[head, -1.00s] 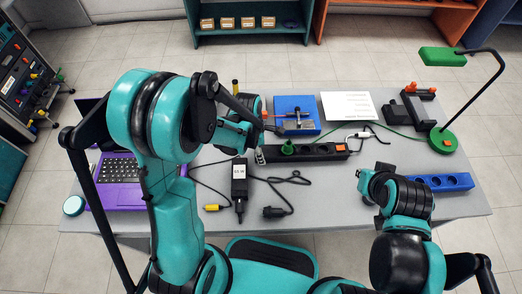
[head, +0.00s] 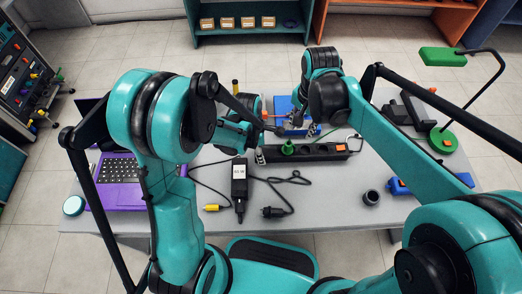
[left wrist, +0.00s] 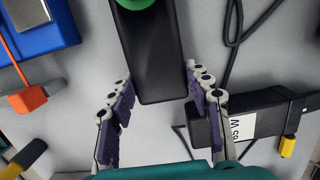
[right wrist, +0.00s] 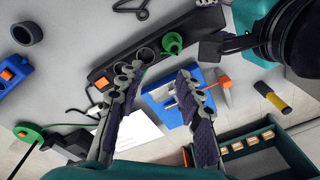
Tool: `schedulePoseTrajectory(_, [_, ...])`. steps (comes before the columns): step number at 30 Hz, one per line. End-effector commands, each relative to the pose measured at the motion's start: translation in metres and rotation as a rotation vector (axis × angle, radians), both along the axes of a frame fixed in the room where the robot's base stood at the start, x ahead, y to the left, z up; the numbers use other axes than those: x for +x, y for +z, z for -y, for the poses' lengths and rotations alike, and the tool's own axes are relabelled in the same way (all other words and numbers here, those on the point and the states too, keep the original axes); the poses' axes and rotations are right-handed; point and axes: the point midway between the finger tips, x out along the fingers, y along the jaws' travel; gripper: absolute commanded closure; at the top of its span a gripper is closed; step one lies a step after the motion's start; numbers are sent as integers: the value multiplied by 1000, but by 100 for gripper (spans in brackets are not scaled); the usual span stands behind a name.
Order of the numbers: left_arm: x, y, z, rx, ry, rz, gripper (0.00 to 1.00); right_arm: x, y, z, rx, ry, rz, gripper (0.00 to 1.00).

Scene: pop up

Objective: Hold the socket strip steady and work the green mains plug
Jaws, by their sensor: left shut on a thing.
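The black socket strip (head: 322,152) lies across the middle of the table, with an orange switch at its right end. The green mains plug (head: 288,147) stands upright at the strip's left end; whether it is fully seated cannot be told. It also shows in the right wrist view (right wrist: 172,43). My left gripper (left wrist: 160,88) is shut on the strip's left end, one finger on each side. My right gripper (right wrist: 160,75) is open and empty above the table, just behind the strip and near the plug. In the head view, its fingertips (head: 306,130) are small.
A black adapter (head: 239,180) with cables lies in front of the strip. A purple laptop (head: 118,180) is at left, a dark ring (head: 371,198) at front right, and a green lamp (head: 443,140) at right.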

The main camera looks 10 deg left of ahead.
Motion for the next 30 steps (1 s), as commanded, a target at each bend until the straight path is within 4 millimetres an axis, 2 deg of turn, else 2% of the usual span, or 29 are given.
schedulePoseTrajectory(3, [0,0,0,0,1,0,97,6,-11,-20,-13,-32,-40,64])
schedulePoseTrajectory(8, [0,0,0,1,1,0,97,9,-19,-30,-24,-56,-65,64])
schedulePoseTrajectory(13, [0,0,0,0,1,0,97,9,-32,-31,-26,-61,-69,64])
schedulePoseTrajectory(24, [0,0,0,0,0,0,97,9,-85,-31,-25,-59,-67,64])
schedulePoseTrajectory(30, [0,0,0,0,1,0,97,8,-103,-31,-25,-59,-67,64])
